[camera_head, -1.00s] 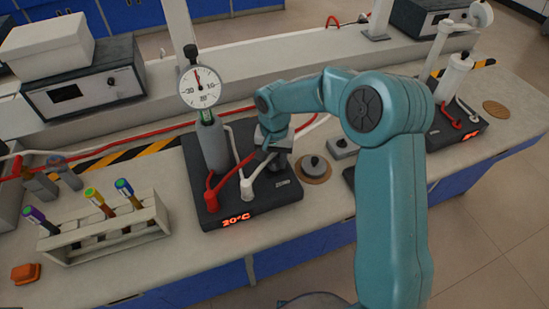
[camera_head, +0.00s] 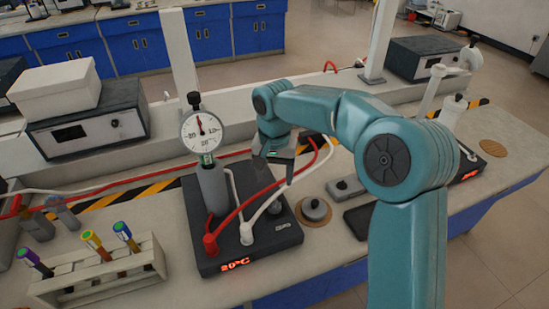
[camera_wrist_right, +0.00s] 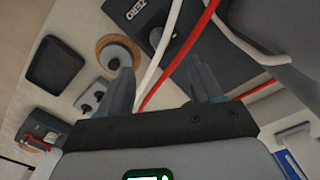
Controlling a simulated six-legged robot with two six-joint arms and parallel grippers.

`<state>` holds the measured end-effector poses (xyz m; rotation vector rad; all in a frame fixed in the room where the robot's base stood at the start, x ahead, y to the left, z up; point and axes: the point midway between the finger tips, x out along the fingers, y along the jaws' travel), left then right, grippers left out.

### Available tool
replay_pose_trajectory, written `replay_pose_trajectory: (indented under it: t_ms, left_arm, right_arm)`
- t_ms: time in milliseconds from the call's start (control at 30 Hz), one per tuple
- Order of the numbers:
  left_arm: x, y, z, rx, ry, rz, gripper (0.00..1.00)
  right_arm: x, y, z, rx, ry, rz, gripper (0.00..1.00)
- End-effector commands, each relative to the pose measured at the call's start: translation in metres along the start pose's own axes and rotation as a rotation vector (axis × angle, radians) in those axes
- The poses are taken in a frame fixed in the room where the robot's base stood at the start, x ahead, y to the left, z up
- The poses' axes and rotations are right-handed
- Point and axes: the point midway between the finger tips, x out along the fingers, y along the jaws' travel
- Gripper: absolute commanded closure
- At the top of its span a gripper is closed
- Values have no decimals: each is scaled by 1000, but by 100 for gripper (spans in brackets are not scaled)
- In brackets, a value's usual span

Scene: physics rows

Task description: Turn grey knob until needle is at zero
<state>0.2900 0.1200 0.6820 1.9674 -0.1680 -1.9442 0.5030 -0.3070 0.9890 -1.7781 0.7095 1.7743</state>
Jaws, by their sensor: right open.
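The dial gauge (camera_head: 203,131) stands on a grey post on a dark base (camera_head: 215,262) that reads 20°C. Its red needle points nearly straight up, leaning slightly left; the exact reading is too small to tell. The grey knob (camera_head: 277,207) is on the base's right part, partly hidden by the hoses. In the right wrist view the grey knob (camera_wrist_right: 157,38) shows beside a ZERO label. My right gripper (camera_head: 274,165) is above and behind the knob, apart from it. The wrist view shows my right gripper (camera_wrist_right: 165,82) open, with nothing held. My left gripper is not in view.
A red hose (camera_head: 262,190) and a white hose (camera_head: 268,208) arch over the base near the gripper. A round weight on a cork mat (camera_head: 313,217) is right of the base. A tube rack (camera_head: 100,275) stands at left.

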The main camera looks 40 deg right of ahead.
Motion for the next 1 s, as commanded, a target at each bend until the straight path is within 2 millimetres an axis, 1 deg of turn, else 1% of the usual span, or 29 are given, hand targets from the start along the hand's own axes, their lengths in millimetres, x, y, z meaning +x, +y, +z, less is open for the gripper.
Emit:
replay_pose_trajectory:
  t_ms: [33,100,200,300,433,900,967,1000]
  left_arm:
    - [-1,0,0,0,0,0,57]
    - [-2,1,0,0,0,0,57]
    - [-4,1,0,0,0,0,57]
    - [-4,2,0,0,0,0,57]
    - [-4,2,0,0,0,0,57]
    - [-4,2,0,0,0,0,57]
    - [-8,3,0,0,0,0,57]
    - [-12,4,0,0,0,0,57]
  right_arm:
    - [-13,-1,0,-1,4,-4,35]
    - [-27,-1,0,-1,3,-3,35]
    - [-42,-1,0,-1,2,-2,35]
    - [-51,-1,0,-1,1,-1,35]
    - [-55,0,0,-1,0,0,35]
    - [-55,0,0,-1,0,0,35]
    - [-58,0,0,-1,0,0,35]
    - [-64,0,0,-1,0,0,35]
